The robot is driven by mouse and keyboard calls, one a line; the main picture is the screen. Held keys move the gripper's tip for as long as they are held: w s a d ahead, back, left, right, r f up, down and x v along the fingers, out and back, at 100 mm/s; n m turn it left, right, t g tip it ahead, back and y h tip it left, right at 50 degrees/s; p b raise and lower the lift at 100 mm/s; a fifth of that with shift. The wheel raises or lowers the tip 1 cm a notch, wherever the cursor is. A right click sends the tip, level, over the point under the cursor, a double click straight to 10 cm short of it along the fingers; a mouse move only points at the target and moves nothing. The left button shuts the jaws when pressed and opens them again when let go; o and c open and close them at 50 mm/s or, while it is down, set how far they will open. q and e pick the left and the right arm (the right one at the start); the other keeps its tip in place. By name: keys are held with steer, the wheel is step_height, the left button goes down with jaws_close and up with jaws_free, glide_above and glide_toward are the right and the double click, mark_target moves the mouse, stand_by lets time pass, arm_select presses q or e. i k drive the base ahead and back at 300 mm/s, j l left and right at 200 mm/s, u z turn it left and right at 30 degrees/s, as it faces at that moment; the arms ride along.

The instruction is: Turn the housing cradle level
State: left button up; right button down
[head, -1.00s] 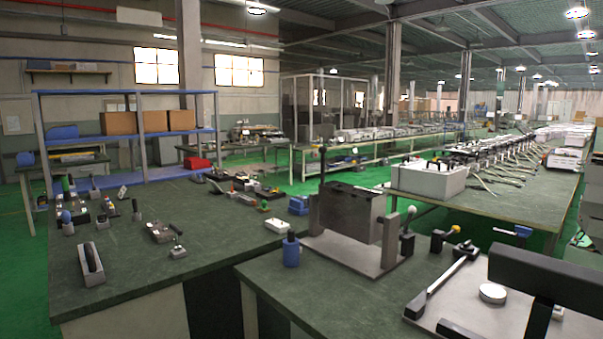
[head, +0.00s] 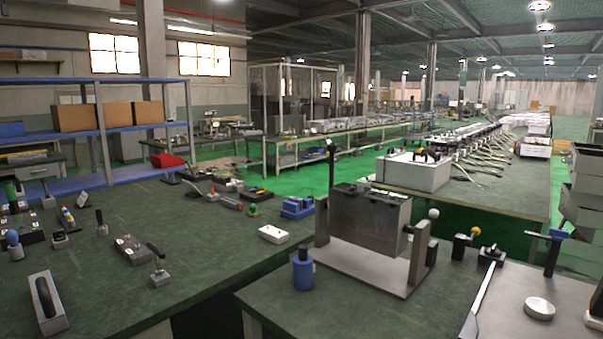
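The housing cradle (head: 365,222) is a dark grey metal box. It hangs between the uprights of a grey stand on the green bench at centre right. Its top face has recesses and small dark parts on it. A black lever (head: 331,172) with a dark knob rises at its left end. A pale ball knob (head: 433,213) shows beside its right upright (head: 418,254). I cannot tell from this view whether the cradle is exactly level. Neither of my grippers is in view.
A blue cylinder with a dark top (head: 303,270) stands left of the stand. A pale plate with a white disc (head: 540,308) lies at the right. Black clamps (head: 466,244) stand behind it. Tools crowd the left bench (head: 200,262).

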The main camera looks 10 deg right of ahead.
mark_target(378, 221)
steer(key=i+j+u, duration=0.1)
steer(key=i+j, duration=0.2)
steer(key=i+j+u, duration=0.1)
steer(key=i, duration=0.35)
steer(key=i+j+u, duration=0.1)
steer(key=i+j, duration=0.25)
steer(key=i, duration=0.05)
